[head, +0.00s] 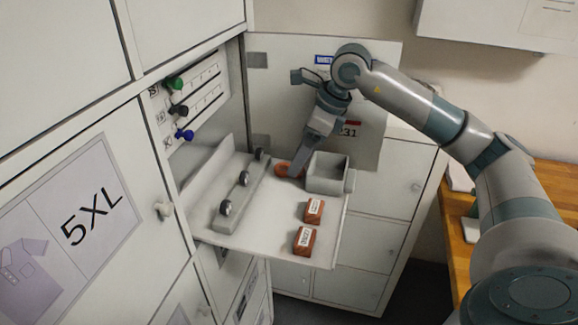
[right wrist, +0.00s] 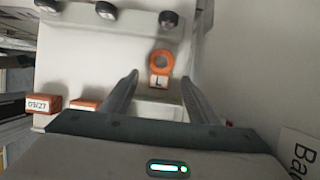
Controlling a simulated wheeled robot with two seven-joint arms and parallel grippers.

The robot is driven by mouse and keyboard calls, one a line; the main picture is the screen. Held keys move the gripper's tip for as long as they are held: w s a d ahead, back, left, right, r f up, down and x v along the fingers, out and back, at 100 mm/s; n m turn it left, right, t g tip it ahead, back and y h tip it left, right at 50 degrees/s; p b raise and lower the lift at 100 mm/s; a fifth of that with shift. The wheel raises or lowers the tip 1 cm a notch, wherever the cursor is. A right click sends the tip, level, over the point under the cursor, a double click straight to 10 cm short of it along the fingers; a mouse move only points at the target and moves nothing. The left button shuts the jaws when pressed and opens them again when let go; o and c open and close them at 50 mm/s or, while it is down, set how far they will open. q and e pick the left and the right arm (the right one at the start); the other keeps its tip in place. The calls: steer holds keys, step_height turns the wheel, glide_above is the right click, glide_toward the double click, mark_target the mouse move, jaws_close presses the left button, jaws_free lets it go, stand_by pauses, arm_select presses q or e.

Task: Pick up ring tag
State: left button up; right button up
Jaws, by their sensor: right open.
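The ring tag (right wrist: 159,63) is an orange ring with a white label marked L. It lies on the shelf in the right wrist view, just beyond and between the two fingertips. In the head view the tag (head: 282,169) shows only as a bit of orange, partly hidden by my gripper. My right gripper (head: 297,170) points down at the tag from above. In the right wrist view its fingers (right wrist: 160,79) stand apart with nothing between them. I cannot tell how high they are above the shelf. My left gripper is out of view.
A pale shelf (head: 270,222) juts from the locker. A grey rail with several dark round knobs (head: 243,178) is left of the tag. A small open grey box (head: 327,186) stands close right of the gripper. Two orange-brown labelled blocks (head: 304,241) lie in front. An open door stands behind.

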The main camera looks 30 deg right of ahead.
steer(key=shift+p+x, duration=0.35)
steer(key=shift+x, duration=0.95)
steer(key=shift+c, duration=0.6)
steer(key=c, duration=1)
